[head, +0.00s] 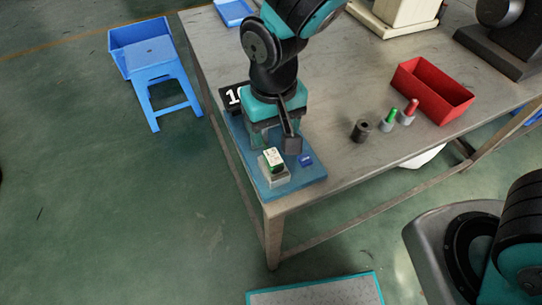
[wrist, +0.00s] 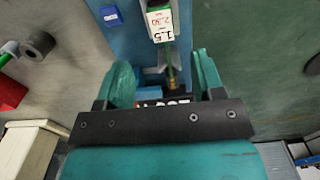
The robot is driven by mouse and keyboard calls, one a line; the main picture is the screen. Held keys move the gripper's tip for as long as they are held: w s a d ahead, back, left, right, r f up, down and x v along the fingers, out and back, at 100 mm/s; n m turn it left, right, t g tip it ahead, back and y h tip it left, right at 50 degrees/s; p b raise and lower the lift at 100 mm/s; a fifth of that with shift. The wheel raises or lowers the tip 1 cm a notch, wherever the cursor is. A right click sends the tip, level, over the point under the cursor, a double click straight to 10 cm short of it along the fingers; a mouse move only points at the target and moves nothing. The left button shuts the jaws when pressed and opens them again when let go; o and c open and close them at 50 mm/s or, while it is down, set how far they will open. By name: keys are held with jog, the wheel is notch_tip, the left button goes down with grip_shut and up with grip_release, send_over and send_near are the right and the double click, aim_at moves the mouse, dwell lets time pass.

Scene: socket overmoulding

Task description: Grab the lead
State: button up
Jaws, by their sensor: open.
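A green block with a white printed label (head: 273,158) sits on a small grey holder (head: 276,178) near the front of a blue board (head: 312,174). In the wrist view the labelled block (wrist: 161,22) is just beyond the fingertips. A thin green and brass-coloured piece (wrist: 172,75), which looks like the lead, runs from it between my fingers. My gripper (head: 264,133) is over the board, behind the block. Its two teal fingers (wrist: 164,72) are apart, one on each side of the thin piece. I cannot tell whether they touch it.
A small blue block (head: 306,160) lies right of the labelled block. A dark cylinder (head: 361,130), a green-topped piece (head: 389,120), a red-topped piece (head: 408,112) and a red bin (head: 432,90) stand on the grey table (head: 335,95). A black number sign (head: 232,97) stands at the left edge.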

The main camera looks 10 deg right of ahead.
aim_at(272, 154)
notch_tip(272, 154, down, 7)
jog(key=shift+s+a+f, duration=0.15)
jog(key=c, duration=1.1)
